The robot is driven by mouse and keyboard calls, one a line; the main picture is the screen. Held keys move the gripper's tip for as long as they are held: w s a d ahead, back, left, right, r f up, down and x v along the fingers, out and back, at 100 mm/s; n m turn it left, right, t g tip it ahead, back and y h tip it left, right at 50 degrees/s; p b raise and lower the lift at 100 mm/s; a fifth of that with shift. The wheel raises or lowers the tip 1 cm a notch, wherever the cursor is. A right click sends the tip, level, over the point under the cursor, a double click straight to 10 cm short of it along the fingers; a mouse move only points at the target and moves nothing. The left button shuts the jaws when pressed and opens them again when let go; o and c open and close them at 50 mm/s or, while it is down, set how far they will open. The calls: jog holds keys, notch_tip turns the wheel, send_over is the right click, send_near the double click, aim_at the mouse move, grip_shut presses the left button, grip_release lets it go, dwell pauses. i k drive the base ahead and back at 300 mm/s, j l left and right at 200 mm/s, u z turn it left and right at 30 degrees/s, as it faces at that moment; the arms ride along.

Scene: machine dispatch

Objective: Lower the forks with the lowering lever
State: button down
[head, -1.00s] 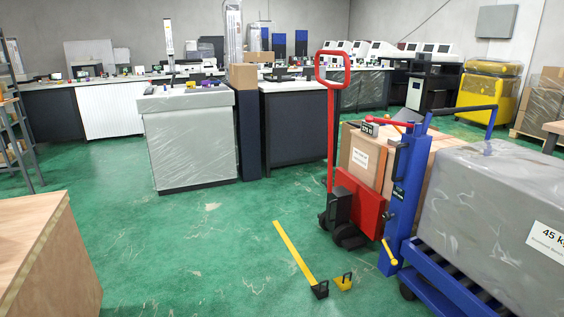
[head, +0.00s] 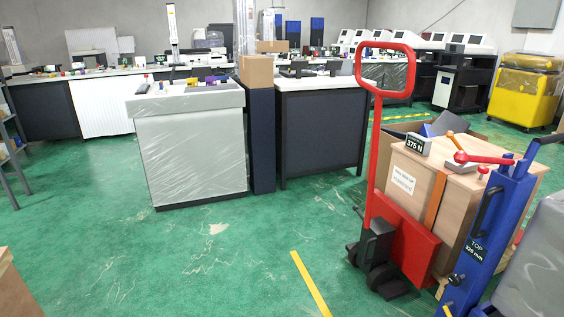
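A red pallet truck (head: 408,243) with a tall loop handle (head: 371,130) stands at the right in the head view, with black wheels at its base. A blue upright (head: 487,235) labelled "TOP 325 mm" stands to its right. A red lever (head: 484,158) with an orange end lies near the upright's top. A black handle (head: 488,210) is on the upright's side. A yellow part (head: 447,311) shows at the bottom edge, mostly cut off. I cannot tell which of these is the lowering lever, and the forks are hidden. My gripper is not in view.
A strapped wooden box (head: 405,181) with a "375 N" display (head: 417,145) sits behind the truck. A grey wrapped load (head: 540,270) is cut off at the right edge. A wrapped counter (head: 192,150) stands left. Green floor is clear in the middle, with a yellow line (head: 311,284).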

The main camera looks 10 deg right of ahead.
aim_at(355, 208)
jog(key=i+u, duration=0.15)
jog(key=i, duration=1.3)
jog(key=i+l+z, duration=0.1)
jog(key=i+z, duration=0.6)
jog(key=i+j+z, duration=0.15)
jog(key=i+z, duration=0.3)
jog(key=z, duration=0.45)
